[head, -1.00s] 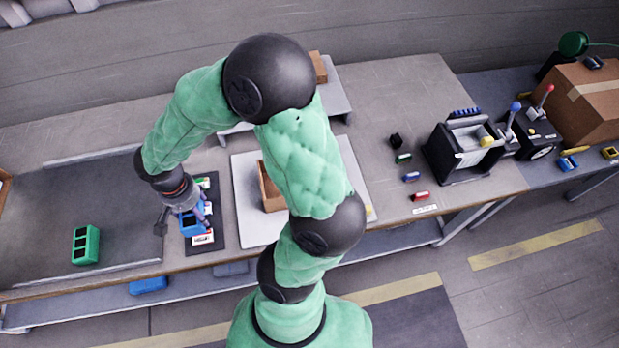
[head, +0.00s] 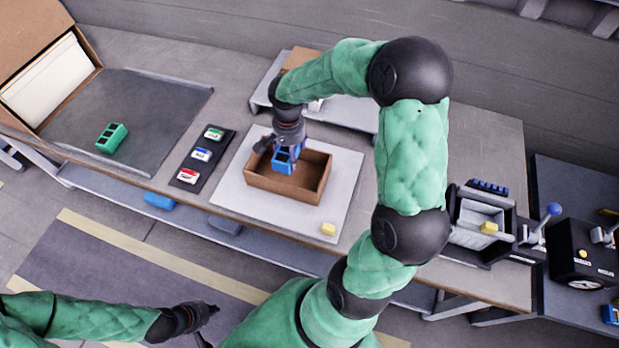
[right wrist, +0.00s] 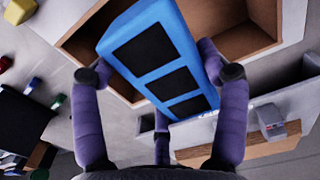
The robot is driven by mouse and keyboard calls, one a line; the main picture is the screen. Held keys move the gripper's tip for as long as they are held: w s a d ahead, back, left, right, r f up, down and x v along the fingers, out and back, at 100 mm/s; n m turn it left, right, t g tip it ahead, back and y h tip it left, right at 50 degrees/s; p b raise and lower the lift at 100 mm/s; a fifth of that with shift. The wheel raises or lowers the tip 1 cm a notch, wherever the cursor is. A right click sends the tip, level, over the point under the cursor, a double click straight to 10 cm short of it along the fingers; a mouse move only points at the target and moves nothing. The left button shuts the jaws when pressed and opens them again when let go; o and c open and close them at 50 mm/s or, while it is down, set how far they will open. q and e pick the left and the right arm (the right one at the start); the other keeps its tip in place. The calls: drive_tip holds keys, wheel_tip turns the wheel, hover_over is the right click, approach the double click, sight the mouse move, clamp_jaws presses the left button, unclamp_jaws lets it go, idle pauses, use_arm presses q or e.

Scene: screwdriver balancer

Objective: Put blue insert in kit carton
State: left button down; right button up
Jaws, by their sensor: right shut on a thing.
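The blue insert (head: 284,163), a block with three dark pockets, is held in my right gripper (head: 280,152). It also fills the middle of the right wrist view (right wrist: 160,55), tilted, with purple fingers on both sides. The open brown kit carton (head: 262,186) stands on a pale board. The insert is over the carton's left part in the head view; I cannot tell how far its lower end is inside. My left gripper (head: 207,325) is at the lower left, away from the bench, with its fingers apart and empty.
A green insert (head: 112,137) lies on the dark mat at left. A dark strip (head: 187,182) with green, blue and red labels lies left of the pale board (head: 344,190). A yellow block (head: 328,228) sits on the board's front edge. A press machine (head: 475,222) stands right.

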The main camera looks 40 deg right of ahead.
sight(293, 177)
wheel_tip(293, 177, down, 10)
drive_tip(key=b, duration=0.3)
drive_tip(key=shift+w, duration=0.1)
drive_tip(key=shift+r, duration=0.1)
drive_tip(key=shift+f, duration=0.2)
drive_tip(key=o, duration=0.9)
drive_tip(key=shift+o, duration=0.2)
drive_tip(key=shift+r, duration=0.1)
